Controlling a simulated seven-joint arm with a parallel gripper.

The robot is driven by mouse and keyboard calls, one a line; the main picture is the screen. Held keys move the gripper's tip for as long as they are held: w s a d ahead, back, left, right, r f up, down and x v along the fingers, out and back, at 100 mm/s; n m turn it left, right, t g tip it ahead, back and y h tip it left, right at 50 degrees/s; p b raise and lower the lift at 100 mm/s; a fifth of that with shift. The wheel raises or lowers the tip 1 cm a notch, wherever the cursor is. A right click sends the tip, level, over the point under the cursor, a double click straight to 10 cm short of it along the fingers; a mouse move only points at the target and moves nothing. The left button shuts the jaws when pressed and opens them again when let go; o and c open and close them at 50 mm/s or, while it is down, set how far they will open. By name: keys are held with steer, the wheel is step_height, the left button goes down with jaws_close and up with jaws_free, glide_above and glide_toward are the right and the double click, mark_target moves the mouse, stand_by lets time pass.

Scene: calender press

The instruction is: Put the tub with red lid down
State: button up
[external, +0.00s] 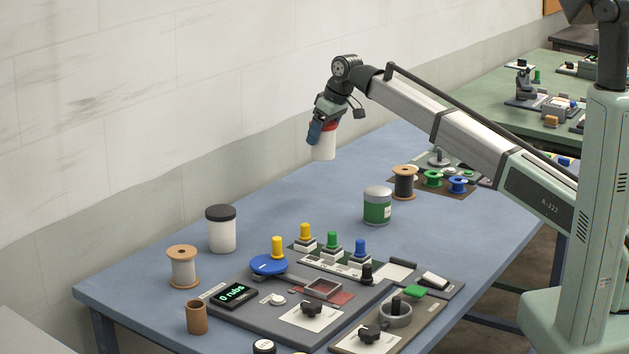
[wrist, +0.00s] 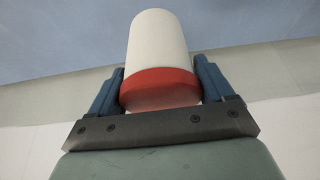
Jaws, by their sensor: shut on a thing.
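The tub with red lid (external: 324,147) is a white cylinder with its red lid at the top, held in the air above the far part of the blue table (external: 290,205). My gripper (external: 321,130) is shut on it around the lid, from above. In the wrist view the tub (wrist: 157,45) points away from my gripper (wrist: 160,90), with the blue fingers on both sides of the red lid (wrist: 158,88). The tub's bottom is apart from the table.
A green-and-white can (external: 377,206), a white tub with black lid (external: 221,230) and a dark spool (external: 404,182) stand on the table. A grey panel (external: 270,325) with knobs and a blue disc fills the front. The table's far left part is clear.

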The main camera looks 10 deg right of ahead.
steer(key=w+d, duration=0.3)
steer(key=shift+m, duration=0.8)
steer(key=shift+w+a+f, duration=0.1)
steer(key=shift+f, duration=4.85)
steer(key=shift+f, duration=0.1)
steer(key=o, duration=1.1)
steer(key=v, duration=1.2)
steer(key=shift+a, duration=0.2)
